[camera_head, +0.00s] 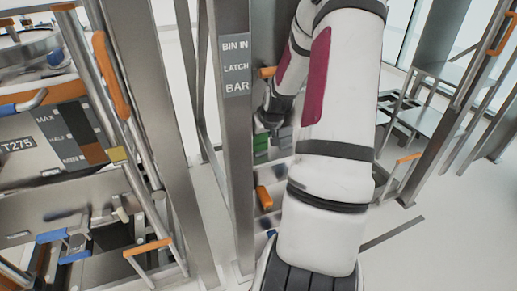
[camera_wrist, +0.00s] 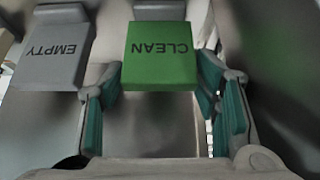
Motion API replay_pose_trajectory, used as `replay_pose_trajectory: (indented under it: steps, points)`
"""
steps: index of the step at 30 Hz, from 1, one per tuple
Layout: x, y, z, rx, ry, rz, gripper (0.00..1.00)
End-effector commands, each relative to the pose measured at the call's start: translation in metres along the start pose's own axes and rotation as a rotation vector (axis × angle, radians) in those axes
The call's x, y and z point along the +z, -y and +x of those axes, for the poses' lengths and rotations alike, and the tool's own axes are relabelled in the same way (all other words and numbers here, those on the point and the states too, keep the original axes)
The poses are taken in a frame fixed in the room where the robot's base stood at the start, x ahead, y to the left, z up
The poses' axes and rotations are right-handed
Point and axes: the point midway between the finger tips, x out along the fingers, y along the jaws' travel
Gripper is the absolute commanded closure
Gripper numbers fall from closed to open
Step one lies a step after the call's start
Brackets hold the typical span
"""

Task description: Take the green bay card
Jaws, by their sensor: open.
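The green bay card (camera_wrist: 160,62) is marked "CLEAN" and reads upside down in the wrist view. It sits at the upper middle, between the two fingers of my gripper (camera_wrist: 160,98). The gripper is open, with teal pads on either side of the card's near end; I cannot tell whether they touch it. In the head view the green card (camera_head: 261,143) shows small behind the post, and my gripper (camera_head: 270,122) is just above it, partly hidden by my arm.
A grey card marked "EMPTY" (camera_wrist: 55,55) is left of the green one in the wrist view. A metal post with a "BIN IN LATCH BAR" sign (camera_head: 236,65) stands close beside my arm. An orange handle (camera_head: 264,197) is lower down.

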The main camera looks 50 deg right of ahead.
Motion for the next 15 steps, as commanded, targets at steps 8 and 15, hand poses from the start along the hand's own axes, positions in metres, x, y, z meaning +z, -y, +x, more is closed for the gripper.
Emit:
replay_pose_trajectory:
  steps: [8,15]
  points:
    - [-0.0004,-0.0004,-0.0008,0.001,-0.001,0.000,0.66]
    - [-0.0006,-0.0004,-0.0010,0.001,-0.002,-0.001,0.93]
